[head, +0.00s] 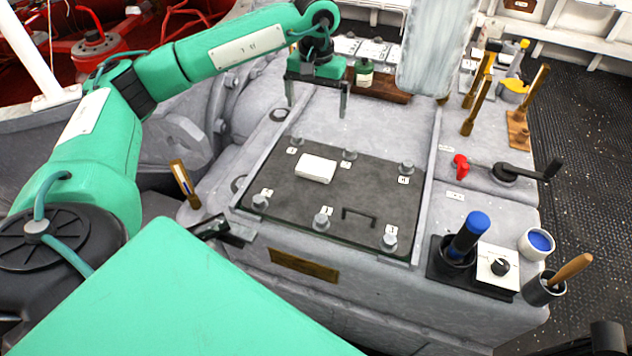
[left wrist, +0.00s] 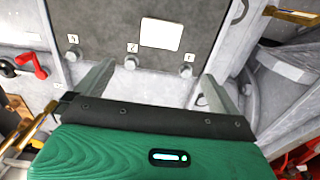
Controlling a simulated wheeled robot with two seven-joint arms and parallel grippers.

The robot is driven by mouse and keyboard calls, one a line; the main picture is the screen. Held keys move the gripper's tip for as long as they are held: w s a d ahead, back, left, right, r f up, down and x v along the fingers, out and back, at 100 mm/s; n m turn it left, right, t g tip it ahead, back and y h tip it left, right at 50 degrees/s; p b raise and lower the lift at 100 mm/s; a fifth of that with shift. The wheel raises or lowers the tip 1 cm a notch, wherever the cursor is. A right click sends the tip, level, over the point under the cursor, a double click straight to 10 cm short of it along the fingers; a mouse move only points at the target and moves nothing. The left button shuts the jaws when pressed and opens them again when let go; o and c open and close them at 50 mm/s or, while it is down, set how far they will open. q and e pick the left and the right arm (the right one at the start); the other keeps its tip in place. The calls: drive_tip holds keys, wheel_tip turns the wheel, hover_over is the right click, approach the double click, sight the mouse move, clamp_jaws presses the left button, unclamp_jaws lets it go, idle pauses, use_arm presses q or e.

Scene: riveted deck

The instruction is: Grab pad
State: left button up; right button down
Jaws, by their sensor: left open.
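The pad (head: 315,168) is a small white block lying flat on a dark plate (head: 370,190) with several numbered bolts. It also shows in the left wrist view (left wrist: 161,34), beyond the fingertips. My left gripper (head: 316,110) is open and empty, fingers pointing down, above the deck on the far side of the plate. In the left wrist view its two fingers (left wrist: 157,72) are spread wide with nothing between them. The pad is apart from the gripper. I do not see my right gripper.
A black handle (head: 358,213) and bolt heads stand up from the plate. A green bottle (head: 364,72) and a hanging pale sheet (head: 433,45) are near my left gripper. Brass levers (head: 478,105), a red handle (head: 460,166), a black crank (head: 525,172) and a blue-topped tool (head: 468,235) stand at right.

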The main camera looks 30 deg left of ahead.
use_arm(q)
drive_tip(key=b, duration=0.5)
hover_over(316, 165)
wheel_tip(316, 165, down, 7)
drive_tip(key=f, duration=0.8)
drive_tip(key=shift+s+d+f, duration=0.15)
drive_tip(key=shift+s+f, duration=0.05)
drive_tip(key=shift+s, duration=0.05)
drive_tip(key=f, duration=0.5)
drive_tip(key=shift+w+f, duration=0.1)
drive_tip(key=shift+w, duration=0.15)
use_arm(e)
wheel_tip(316, 165, up, 7)
drive_tip(key=w, duration=0.2)
drive_tip(key=shift+a, duration=0.3)
drive_tip(key=shift+w+f, duration=0.1)
drive_tip(key=shift+w, duration=0.05)
use_arm(q)
drive_tip(key=c, duration=0.7)
